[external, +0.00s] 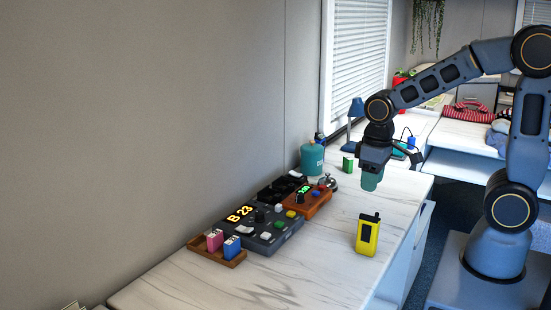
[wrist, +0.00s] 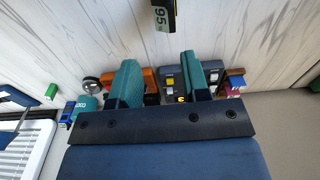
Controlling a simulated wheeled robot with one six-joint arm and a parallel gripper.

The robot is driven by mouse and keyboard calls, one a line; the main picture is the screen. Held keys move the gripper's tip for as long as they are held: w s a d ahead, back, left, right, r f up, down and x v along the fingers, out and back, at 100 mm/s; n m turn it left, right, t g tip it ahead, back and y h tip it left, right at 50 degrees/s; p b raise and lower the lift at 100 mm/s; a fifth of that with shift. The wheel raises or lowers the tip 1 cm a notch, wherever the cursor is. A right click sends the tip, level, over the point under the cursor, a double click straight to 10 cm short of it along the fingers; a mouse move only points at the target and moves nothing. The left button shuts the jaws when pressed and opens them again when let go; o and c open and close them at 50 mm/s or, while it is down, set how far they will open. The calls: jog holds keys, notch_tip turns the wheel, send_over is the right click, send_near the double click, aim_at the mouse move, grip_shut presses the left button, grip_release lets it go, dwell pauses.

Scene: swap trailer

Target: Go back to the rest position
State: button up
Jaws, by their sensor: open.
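My gripper (external: 371,182) hangs fingers-down over the far part of the marble counter (external: 280,272) in the external view. In the wrist view my gripper (wrist: 158,75) shows two teal fingers spread apart with nothing between them. A yellow handheld device (external: 367,234) with a dark top stands on the counter, nearer the camera than my gripper and apart from it. Part of it shows at the top edge of the wrist view (wrist: 164,15).
A dark console (external: 262,238), an orange box (external: 318,205) and a wooden tray (external: 226,258) with pink and blue blocks line the wall. A teal canister (external: 312,160), a green block (external: 348,163) and a blue lamp (external: 356,109) stand farther back. The counter's near part is clear.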

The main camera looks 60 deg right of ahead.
jog(key=shift+r, duration=0.2)
dwell(0.5)
jog(key=s+r+t, duration=0.3)
jog(key=s+r, duration=0.2)
jog(key=s, duration=0.2)
jog(key=shift+s, duration=0.25)
dwell(0.7)
notch_tip(320, 180, down, 11)
jog(key=b, duration=0.9)
jog(key=shift+w+d+g+b, duration=0.15)
jog(key=shift+w+g+b, duration=0.05)
jog(key=shift+g+b, duration=0.1)
dwell(0.4)
